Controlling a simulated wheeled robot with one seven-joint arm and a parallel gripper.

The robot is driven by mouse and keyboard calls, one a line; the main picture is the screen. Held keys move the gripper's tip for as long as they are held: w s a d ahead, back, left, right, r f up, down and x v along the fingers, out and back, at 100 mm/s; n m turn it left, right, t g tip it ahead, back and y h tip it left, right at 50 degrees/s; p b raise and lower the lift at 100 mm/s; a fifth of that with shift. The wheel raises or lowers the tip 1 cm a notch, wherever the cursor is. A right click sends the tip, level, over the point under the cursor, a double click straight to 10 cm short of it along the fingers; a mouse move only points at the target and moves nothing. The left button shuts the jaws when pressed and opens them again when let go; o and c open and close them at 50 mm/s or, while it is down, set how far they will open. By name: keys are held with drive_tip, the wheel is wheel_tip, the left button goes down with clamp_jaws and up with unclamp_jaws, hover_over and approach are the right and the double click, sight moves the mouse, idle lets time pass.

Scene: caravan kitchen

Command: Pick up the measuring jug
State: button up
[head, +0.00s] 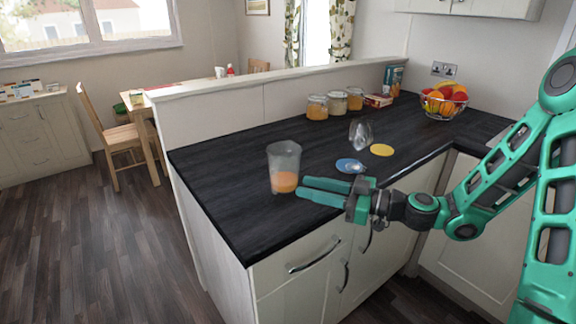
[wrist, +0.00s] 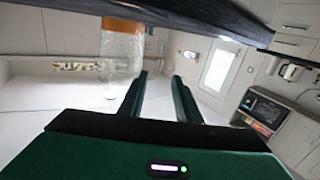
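The measuring jug (head: 284,160) is a clear, upright vessel with orange contents at its bottom, standing on the dark worktop (head: 232,170) near its front left. In the wrist view the jug (wrist: 122,50) appears upside down, left of and beyond my fingers. My gripper (head: 300,187) is level, just right of the jug's lower part in the head view, pointing left. Its two green fingers are apart, with nothing between them in the wrist view (wrist: 160,76). Whether a fingertip touches the jug I cannot tell.
A blue disc (head: 350,165), a yellow disc (head: 382,150) and a clear glass (head: 361,133) lie behind my gripper. Jars (head: 317,107), a red box (head: 378,101), a tin (head: 393,79) and a fruit bowl (head: 443,103) stand further back. The worktop left of the jug is clear.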

sight(274, 172)
drive_tip(key=x, duration=0.5)
drive_tip(key=shift+w+a+r, duration=0.15)
drive_tip(key=shift+w+a, duration=0.1)
drive_tip(key=shift+w, duration=0.2)
drive_tip(key=shift+r+x, duration=0.15)
drive_tip(key=shift+x, duration=1.15)
drive_tip(key=shift+r+x, duration=0.15)
drive_tip(key=shift+x, duration=1.15)
drive_tip(key=shift+c, duration=0.2)
clamp_jaws()
